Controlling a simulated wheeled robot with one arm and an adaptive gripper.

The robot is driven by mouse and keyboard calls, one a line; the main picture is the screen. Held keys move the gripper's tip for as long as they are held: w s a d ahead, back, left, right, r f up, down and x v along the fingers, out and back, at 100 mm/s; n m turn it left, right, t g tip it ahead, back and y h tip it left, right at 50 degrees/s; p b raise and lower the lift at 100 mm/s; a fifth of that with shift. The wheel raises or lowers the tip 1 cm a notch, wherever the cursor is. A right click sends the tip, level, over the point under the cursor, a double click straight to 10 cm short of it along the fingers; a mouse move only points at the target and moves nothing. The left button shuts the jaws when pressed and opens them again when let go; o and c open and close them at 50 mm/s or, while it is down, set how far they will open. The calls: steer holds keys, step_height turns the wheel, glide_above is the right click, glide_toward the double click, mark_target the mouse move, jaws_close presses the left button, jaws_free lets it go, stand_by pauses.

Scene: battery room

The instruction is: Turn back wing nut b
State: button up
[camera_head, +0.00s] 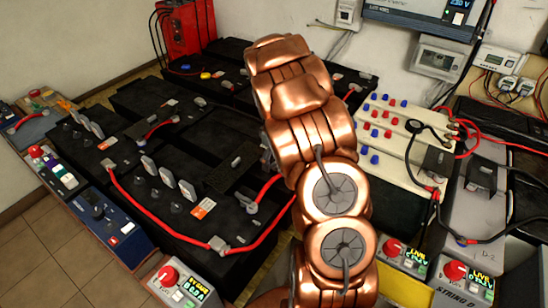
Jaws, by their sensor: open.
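My copper-coloured arm stands in the middle of the picture and reaches away over the batteries. My gripper is not visible; the arm's own links cover that area. Large black batteries (150,205) fill the left and centre. Small grey metal fittings sit on their terminals, such as one at the front (219,244) and one at the left corner (108,164), with a red cable (155,219) between them. Another grey fitting (364,76) is right of my arm. They are too small to tell which is wing nut b, and no label for it is readable.
Cream batteries (390,125) with red and blue caps stand to the right. Control boxes with red knobs (168,276) line the front. A red unit (187,27) stands at the back. Wall devices (438,55) hang at upper right. Tiled floor (50,250) is clear at lower left.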

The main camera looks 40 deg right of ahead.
steer(key=shift+c, duration=0.2)
steer(key=c, duration=1.1)
steer(key=shift+f, duration=0.1)
steer(key=shift+m, duration=0.3)
steer(key=m+b, duration=0.1)
steer(key=m, duration=0.1)
steer(key=shift+w+d+m+b, duration=0.1)
steer(key=shift+m+b, duration=0.3)
steer(key=m+b, duration=0.1)
steer(key=m, duration=0.4)
steer(key=shift+d+m+b, duration=0.1)
steer(key=shift+m+b, duration=0.2)
steer(key=m, duration=0.4)
steer(key=shift+d+b, duration=0.15)
steer(key=shift+b, duration=0.25)
steer(key=shift+m, duration=2.4)
steer(key=shift+s, duration=0.2)
